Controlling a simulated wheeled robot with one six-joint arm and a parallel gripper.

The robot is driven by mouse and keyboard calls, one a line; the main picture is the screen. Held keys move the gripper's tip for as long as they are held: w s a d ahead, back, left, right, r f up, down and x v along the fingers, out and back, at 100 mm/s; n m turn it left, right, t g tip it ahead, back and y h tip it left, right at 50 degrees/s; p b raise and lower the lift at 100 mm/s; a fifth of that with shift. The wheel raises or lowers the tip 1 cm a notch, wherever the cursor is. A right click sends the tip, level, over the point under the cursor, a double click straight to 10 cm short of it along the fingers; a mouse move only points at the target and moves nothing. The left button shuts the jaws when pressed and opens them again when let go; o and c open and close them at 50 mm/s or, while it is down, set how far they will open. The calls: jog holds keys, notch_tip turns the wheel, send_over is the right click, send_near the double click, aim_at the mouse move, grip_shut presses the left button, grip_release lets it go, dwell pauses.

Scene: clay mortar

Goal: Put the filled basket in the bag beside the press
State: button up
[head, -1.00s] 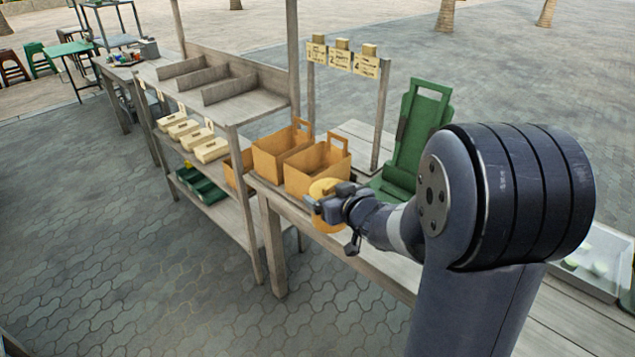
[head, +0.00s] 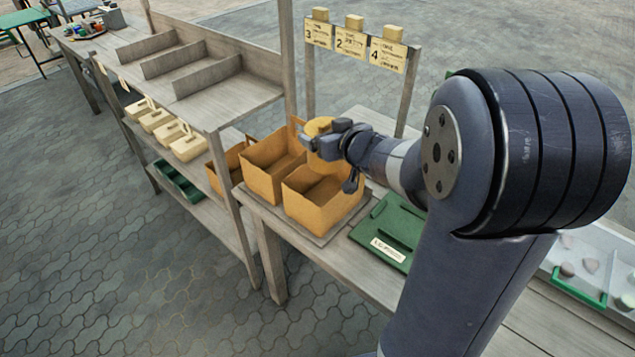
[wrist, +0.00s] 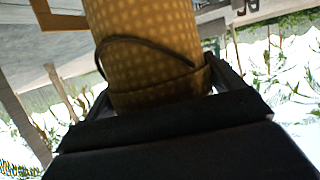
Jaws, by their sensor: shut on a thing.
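My gripper (head: 333,143) is shut on a yellow woven basket (head: 318,127). In the head view it is above the far rim of the nearer brown bag (head: 312,208). The basket (wrist: 145,45) fills the upper middle of the wrist view; its contents are not visible. The nearer bag is open-topped and looks empty where I can see inside. A second brown bag (head: 262,178) stands beside it to the left. The green press (head: 392,232), with a white label, lies to the right of the nearer bag; my arm hides part of it.
Another brown container (head: 218,170) is left of the bags. A wooden shelf (head: 225,98) stands left, with several cream baskets (head: 188,146) and a green tray (head: 182,187). Numbered cards (head: 350,44) hang on a frame behind. A clear-sided tray (head: 590,265) is at right.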

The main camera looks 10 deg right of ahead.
aim_at(325, 168)
jog(key=f+b, duration=0.1)
jog(key=f, duration=0.1)
jog(key=f+b, duration=0.1)
jog(key=f, duration=0.1)
jog(key=f+b, duration=0.1)
jog(key=f, duration=0.1)
jog(key=shift+w, duration=0.35)
jog(key=shift+f+b, duration=0.9)
jog(key=shift+f, duration=1.05)
jog(key=shift+f+b, duration=0.45)
jog(key=shift+f, duration=0.1)
jog(key=o, duration=1.3)
